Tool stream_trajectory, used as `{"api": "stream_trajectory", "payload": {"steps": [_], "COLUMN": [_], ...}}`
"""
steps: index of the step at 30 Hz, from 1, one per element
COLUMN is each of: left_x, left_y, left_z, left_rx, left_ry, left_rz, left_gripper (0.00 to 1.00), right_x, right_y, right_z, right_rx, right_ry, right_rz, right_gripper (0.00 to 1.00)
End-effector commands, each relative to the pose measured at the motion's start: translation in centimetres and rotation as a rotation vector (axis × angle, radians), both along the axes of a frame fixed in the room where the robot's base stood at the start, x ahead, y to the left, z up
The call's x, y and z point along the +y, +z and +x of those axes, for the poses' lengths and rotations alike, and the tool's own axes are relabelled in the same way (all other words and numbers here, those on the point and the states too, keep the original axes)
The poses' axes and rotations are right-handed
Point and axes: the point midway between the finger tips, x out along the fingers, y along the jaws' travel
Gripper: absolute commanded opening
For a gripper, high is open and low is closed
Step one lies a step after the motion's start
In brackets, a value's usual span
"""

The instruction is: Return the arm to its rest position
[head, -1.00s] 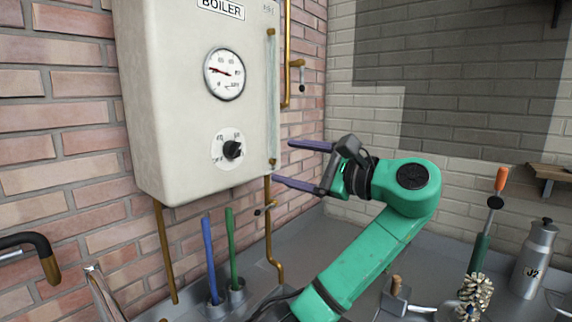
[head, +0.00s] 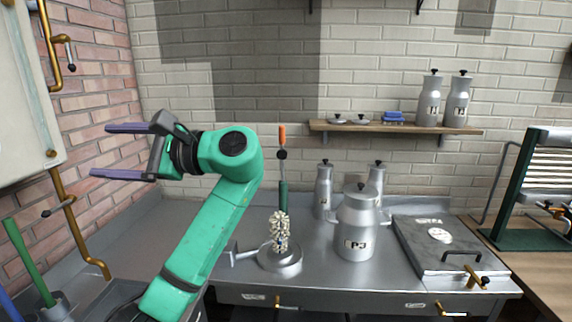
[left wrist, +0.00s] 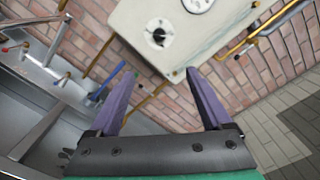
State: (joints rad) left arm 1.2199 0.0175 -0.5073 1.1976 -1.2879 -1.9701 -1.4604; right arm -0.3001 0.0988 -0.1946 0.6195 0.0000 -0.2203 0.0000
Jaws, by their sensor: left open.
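My left gripper (head: 107,151) is at the left of the head view, at the end of my green arm. Its two purple fingers are spread apart, point left and hold nothing. In the left wrist view the open fingers (left wrist: 160,82) point towards the lower edge of the boiler (left wrist: 165,30), with empty space between them. The boiler also shows at the left edge of the head view (head: 22,110). The gripper is apart from it. My right gripper is in neither view.
A steel counter (head: 330,268) holds a brush (head: 281,225) on a round base, a large P3 can (head: 358,225), smaller bottles and a flat lidded box (head: 440,245). A wooden shelf (head: 390,127) carries two bottles. A brass pipe (head: 75,225) runs down the left wall.

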Motion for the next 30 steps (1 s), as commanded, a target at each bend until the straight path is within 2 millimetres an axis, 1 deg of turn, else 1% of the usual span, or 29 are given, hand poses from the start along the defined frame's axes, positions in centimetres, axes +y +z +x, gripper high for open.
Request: {"api": "stream_trajectory", "payload": {"steps": [5,8,11,14,17,18,20,21,23,24,26,27,30], "left_x": [0.5,0.8,1.1,1.4,1.6,1.7,1.8,1.8,1.7,1.5,1.1,0.7,-0.3], "left_y": [-2.9,-5.0,-7.5,-10.9,-15.1,-17.0,-20.2,-22.6,-26.7,-29.9,-34.8,-37.8,-42.8], "left_z": [1.2,1.9,2.6,3.3,3.8,3.9,4.0,3.8,3.2,2.4,0.5,-1.0,-4.6], "left_rx": [-0.006,-0.014,-0.023,-0.037,-0.058,-0.067,-0.087,-0.102,-0.131,-0.156,-0.203,-0.239,-0.321], "left_ry": [-0.054,-0.091,-0.131,-0.178,-0.228,-0.247,-0.274,-0.288,-0.305,-0.309,-0.298,-0.278,-0.21], "left_rz": [-0.048,-0.088,-0.136,-0.204,-0.295,-0.339,-0.415,-0.474,-0.583,-0.671,-0.821,-0.922,-1.121], "left_gripper": [0.82,0.82,0.82,0.82,0.82,0.82,0.82,0.82,0.82,0.82,0.82,0.82,0.82], "right_x": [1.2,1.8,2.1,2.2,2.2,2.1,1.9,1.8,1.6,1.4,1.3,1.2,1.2], "right_y": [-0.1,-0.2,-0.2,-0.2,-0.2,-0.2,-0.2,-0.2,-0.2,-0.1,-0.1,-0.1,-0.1], "right_z": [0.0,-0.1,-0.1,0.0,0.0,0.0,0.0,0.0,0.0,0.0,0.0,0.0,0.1], "right_rx": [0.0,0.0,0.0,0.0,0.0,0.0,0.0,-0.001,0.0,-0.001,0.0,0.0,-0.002], "right_ry": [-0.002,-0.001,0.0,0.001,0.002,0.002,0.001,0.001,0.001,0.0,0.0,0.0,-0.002], "right_rz": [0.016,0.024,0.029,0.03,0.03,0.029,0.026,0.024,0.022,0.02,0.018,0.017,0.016], "right_gripper": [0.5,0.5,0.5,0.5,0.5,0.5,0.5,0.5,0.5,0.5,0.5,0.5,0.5]}}
